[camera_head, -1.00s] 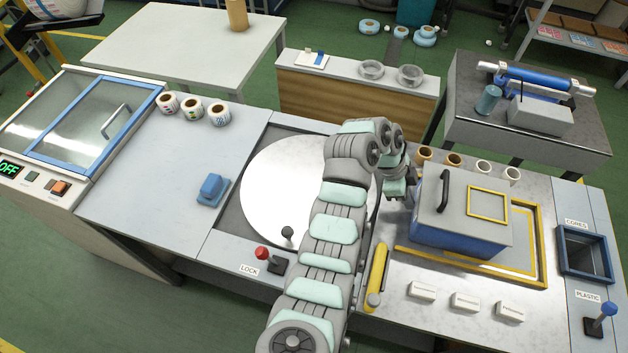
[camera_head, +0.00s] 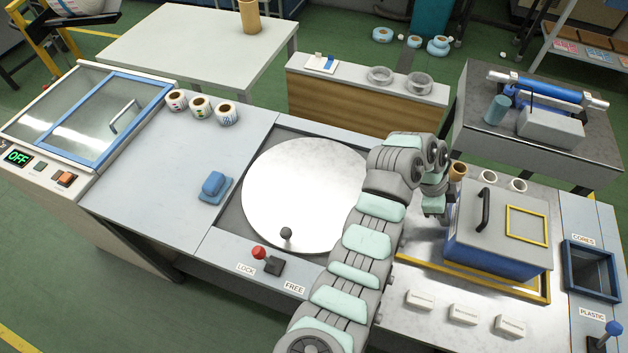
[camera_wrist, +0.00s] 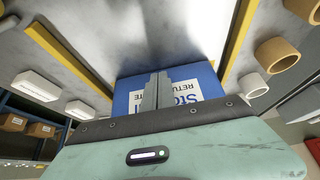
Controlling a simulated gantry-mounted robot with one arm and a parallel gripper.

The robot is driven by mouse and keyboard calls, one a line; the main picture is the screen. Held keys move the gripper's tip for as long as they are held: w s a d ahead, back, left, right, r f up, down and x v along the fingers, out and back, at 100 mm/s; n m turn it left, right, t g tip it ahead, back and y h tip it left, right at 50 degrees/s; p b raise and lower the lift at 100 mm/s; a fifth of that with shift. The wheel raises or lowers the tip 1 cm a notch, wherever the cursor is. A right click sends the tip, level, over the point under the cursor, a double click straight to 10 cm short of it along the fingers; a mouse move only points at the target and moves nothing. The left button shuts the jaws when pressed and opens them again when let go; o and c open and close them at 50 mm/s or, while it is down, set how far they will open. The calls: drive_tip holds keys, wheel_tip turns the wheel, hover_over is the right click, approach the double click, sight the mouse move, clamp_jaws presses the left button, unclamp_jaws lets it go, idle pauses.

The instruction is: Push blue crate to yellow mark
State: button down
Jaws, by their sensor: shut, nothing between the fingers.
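The blue crate (camera_head: 490,261) has a grey lid with a black handle and a yellow square outline. It stands on the metal worktop at the right, over the yellow floor-frame mark (camera_head: 472,279). The mark's front edge and front right corner show; the crate hides much of the rest. My gripper (camera_head: 437,208) is shut and empty at the crate's left side. In the wrist view the closed fingers (camera_wrist: 156,91) are against or very close to the crate's blue labelled face (camera_wrist: 122,95); contact is not certain. Yellow strips (camera_wrist: 238,42) show on both sides there.
Several white blocks (camera_head: 464,314) lie in front of the crate. Cardboard cores (camera_head: 489,171) stand behind it. A blue-rimmed cores bin (camera_head: 592,270) is at the right.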

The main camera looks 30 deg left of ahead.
drive_tip(key=shift+w+d, duration=0.25)
drive_tip(key=shift+d, duration=0.7)
drive_tip(key=shift+s+a+b, duration=0.3)
drive_tip(key=shift+a+b, duration=0.2)
drive_tip(key=shift+a, duration=0.9)
drive_tip(key=shift+s+a+b, duration=0.3)
drive_tip(key=shift+a+b, duration=0.15)
drive_tip(key=shift+a, duration=1)
drive_tip(key=shift+s+a+b, duration=0.3)
drive_tip(key=shift+a+b, duration=0.2)
drive_tip(key=shift+a, duration=0.9)
drive_tip(key=shift+s+a, duration=0.2)
drive_tip(key=shift+a, duration=0.55)
drive_tip(key=shift+s+a, duration=0.15)
drive_tip(key=shift+a, duration=0.55)
drive_tip(key=shift+s+a, duration=0.2)
drive_tip(key=shift+a, duration=0.55)
wheel_tip(320, 180, up, 15)
drive_tip(key=a+p, duration=0.3)
drive_tip(key=p, duration=1.2)
drive_tip(key=shift+s, duration=0.3)
